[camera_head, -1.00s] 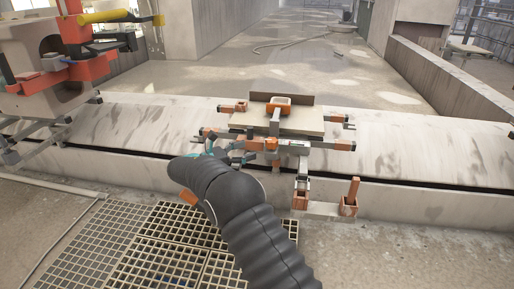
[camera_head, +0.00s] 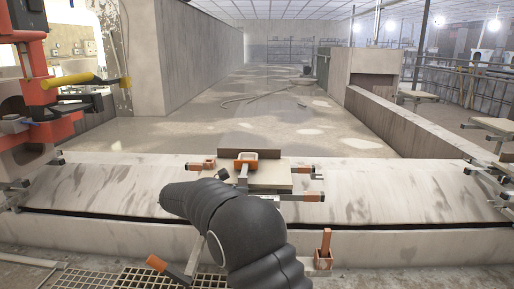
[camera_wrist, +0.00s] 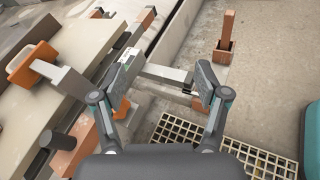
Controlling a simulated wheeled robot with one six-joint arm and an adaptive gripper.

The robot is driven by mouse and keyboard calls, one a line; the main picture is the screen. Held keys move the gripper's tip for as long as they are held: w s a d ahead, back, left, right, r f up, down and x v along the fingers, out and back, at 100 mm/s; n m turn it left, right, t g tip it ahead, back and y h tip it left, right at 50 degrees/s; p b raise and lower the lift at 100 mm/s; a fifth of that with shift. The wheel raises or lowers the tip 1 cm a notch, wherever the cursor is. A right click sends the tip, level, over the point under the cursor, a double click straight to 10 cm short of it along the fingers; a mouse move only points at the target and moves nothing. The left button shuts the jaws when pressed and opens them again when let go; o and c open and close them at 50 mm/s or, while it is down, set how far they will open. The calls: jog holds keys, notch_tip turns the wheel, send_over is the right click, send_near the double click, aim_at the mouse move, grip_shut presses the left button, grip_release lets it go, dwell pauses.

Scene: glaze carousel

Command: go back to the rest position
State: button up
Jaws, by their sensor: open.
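My gripper (camera_wrist: 165,82) is open in the wrist view, its two dark fingers spread apart with teal marks on the outer sides. A grey metal bar (camera_wrist: 166,73) shows in the gap between the fingertips; I cannot tell its depth, and the fingers are not closed on it. In the head view my black arm reaches over the long pale stone ledge, and my gripper is hidden behind it. A light board with orange-ended clamps (camera_head: 272,178) lies on the ledge just beyond my arm. The board also fills the left of the wrist view (camera_wrist: 40,110).
An orange post in a small socket (camera_head: 324,248) stands at the ledge's near side. Floor grating (camera_head: 110,278) lies at the lower left. A red and yellow machine (camera_head: 40,85) stands at the far left. Open floor (camera_head: 230,130) stretches beyond the ledge.

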jog(key=s+d+r+m+g+y, duration=0.25)
jog(key=s+d+m, duration=0.25)
jog(key=s+d, duration=0.35)
jog(key=s+d+r+m+g+y, duration=0.2)
jog(key=s+d+r+m+y, duration=0.15)
jog(key=s+d, duration=0.5)
jog(key=s+d+f+m+t+y, duration=0.1)
jog(key=s+m+y, duration=0.2)
jog(key=s+m, duration=0.3)
jog(key=s+d+f+m+t+y+p, duration=0.1)
jog(key=s+m, duration=0.5)
jog(key=s, duration=1.1)
jog(key=d+t+y, duration=0.1)
jog(key=y, duration=0.1)
jog(key=shift+d+f+m+y+p, duration=0.2)
jog(key=shift+d+m+y+p, duration=0.1)
jog(key=shift+m+y, duration=0.1)
jog(key=shift+s+a, duration=0.1)
